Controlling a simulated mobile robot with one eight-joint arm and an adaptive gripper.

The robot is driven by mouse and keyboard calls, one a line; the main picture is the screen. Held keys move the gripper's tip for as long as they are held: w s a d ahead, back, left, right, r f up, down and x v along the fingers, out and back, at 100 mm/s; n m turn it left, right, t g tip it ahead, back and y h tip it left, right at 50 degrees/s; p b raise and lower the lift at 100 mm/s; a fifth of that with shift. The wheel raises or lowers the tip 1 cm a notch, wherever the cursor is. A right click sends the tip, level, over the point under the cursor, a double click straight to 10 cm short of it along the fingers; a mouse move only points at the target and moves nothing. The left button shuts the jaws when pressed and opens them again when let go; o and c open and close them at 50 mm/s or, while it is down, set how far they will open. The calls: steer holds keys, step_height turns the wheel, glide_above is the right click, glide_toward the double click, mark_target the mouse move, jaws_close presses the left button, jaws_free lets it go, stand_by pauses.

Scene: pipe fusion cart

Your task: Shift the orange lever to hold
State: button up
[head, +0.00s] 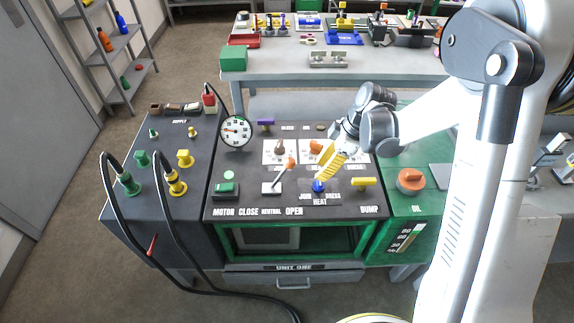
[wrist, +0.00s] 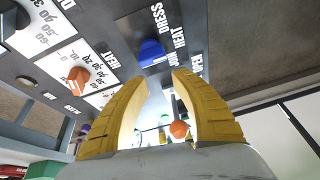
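No label reading hold is legible. My gripper (head: 325,176) has yellow fingers and is above the panel, right of the lever, close to the blue knob (head: 319,187) by the word HEAT. In the wrist view the gripper (wrist: 160,80) is open with nothing held. A round orange thing (wrist: 179,129) shows between its fingers; I cannot tell if it is the lever's knob.
A yellow handle (head: 363,182) stands right of the blue knob, above DUMP. An orange dial knob (head: 316,146) is behind the gripper. A gauge (head: 236,131) and purple handle (head: 265,122) stand at the back. Black hoses (head: 111,195) loop at the left.

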mark_target(285, 171)
steer(key=a+b, duration=0.2)
steer(key=a, duration=0.8)
steer(key=shift+a, duration=0.15)
steer(key=shift+w+a+f+b, duration=0.1)
steer(key=shift+a+f+b, duration=0.05)
steer(key=shift+f+b, duration=0.45)
steer(key=shift+r, duration=0.1)
jaws_close()
